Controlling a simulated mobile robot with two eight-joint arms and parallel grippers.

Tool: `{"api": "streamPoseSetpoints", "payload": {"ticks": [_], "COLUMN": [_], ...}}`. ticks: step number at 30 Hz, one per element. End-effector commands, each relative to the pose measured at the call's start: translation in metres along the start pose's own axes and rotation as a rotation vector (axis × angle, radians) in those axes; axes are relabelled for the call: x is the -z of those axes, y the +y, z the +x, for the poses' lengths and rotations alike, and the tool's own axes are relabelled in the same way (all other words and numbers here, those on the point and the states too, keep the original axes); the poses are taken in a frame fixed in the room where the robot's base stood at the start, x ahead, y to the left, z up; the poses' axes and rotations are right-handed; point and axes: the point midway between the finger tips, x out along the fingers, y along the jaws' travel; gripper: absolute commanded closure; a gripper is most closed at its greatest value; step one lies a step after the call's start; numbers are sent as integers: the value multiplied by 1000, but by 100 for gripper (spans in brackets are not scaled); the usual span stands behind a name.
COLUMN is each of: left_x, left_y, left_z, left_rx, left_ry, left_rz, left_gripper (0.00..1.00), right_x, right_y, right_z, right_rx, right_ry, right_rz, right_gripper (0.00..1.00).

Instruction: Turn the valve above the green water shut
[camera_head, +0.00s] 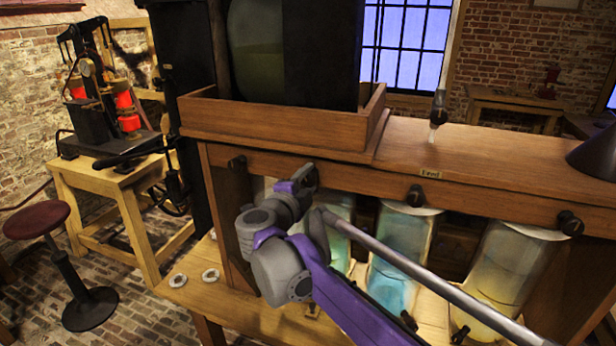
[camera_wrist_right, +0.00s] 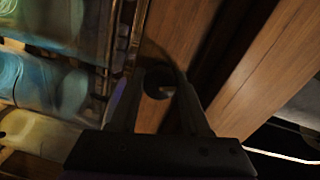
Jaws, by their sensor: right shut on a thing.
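A row of black valves runs along the wooden beam above the glass jars. The jar of pale green water (camera_head: 338,212) stands partly behind my right arm. My right gripper (camera_head: 306,178) is at the beam above this jar, shut on the black valve there. In the head view the gripper hides that valve. In the right wrist view a dark round valve knob (camera_wrist_right: 158,84) sits between the two fingers (camera_wrist_right: 160,92), against the wooden beam. The view is too dark to tell how far the valve is turned. My left gripper is not in view.
Other valves sit at the left (camera_head: 237,163), middle (camera_head: 415,195) and right (camera_head: 570,223). A blue-water jar (camera_head: 400,255) and a yellow-water jar (camera_head: 512,265) stand to the right. A wooden tray (camera_head: 270,128) sits on top. White rings (camera_head: 210,275) lie on the lower shelf.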

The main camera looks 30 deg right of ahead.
Motion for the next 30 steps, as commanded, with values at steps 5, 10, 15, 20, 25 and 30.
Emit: {"api": "streamPoseSetpoints", "payload": {"ticks": [5, 10, 15, 20, 25, 30], "left_x": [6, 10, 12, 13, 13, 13], "left_y": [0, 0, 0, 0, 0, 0], "left_z": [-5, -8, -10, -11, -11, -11], "left_rx": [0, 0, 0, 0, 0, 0], "left_ry": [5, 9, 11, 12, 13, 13], "left_rz": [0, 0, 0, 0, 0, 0], "left_gripper": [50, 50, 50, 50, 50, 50], "right_x": [0, 0, 0, 0, 0, 0], "right_y": [0, 1, 2, 2, 3, 3], "right_z": [0, 0, 0, 0, 0, -1], "right_rx": [-5, -6, -7, -8, -9, -9], "right_ry": [-11, -19, -25, -29, -30, -30], "right_rz": [149, 261, 337, 378, 396, 398], "right_gripper": [100, 100, 100, 100, 100, 100]}}
